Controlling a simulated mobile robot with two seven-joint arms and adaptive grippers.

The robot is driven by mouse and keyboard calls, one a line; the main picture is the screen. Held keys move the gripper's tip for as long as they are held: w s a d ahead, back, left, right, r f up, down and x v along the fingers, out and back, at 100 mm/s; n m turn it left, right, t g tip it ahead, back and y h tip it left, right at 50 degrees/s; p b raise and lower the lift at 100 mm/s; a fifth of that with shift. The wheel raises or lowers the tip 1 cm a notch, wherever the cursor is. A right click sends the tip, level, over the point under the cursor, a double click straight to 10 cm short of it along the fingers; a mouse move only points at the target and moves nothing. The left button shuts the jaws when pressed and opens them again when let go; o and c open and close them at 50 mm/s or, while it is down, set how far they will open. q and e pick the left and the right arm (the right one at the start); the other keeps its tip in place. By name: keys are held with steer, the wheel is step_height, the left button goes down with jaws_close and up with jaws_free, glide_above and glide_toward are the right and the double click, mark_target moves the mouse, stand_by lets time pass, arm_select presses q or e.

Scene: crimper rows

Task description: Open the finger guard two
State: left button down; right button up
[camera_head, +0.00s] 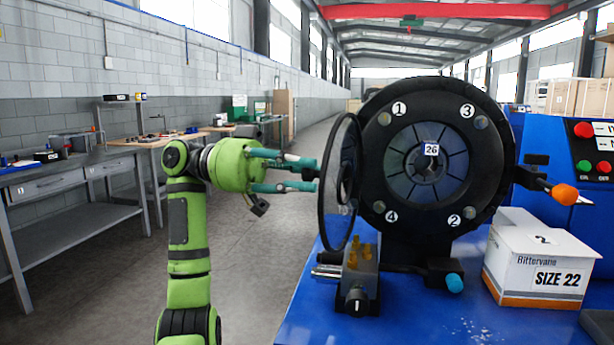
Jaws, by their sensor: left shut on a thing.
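The finger guard (342,190) is a round clear disc with a black rim. It stands swung out at an angle to the left of the black crimper head (490,165), so I see it nearly edge-on. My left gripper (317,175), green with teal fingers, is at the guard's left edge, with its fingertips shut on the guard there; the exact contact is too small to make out. The crimper face has marks 1, 3, 4 and 2 around dies (405,185) and a "26" plate. My right gripper is out of view.
The crimper stands on a blue table (400,325). A small grey block with a black knob (358,300) sits below the guard. A white "SIZE 22" box (540,265) and an orange-tipped lever (563,194) are at right. Grey workbenches (75,180) line the left; the floor between is clear.

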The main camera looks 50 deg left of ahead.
arm_select(q)
steer(key=shift+a+r, duration=0.1)
steer(key=shift+r, duration=0.2)
steer(key=c, duration=1.1)
jaws_free()
steer(key=shift+o, duration=0.2)
steer(key=shift+d, duration=0.2)
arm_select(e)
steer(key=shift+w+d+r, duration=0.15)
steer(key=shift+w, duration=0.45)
arm_select(q)
steer(key=shift+f, duration=0.1)
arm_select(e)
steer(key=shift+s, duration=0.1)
arm_select(q)
steer(key=shift+a, duration=0.15)
steer(key=v, duration=1.1)
steer(key=shift+s+a, duration=0.3)
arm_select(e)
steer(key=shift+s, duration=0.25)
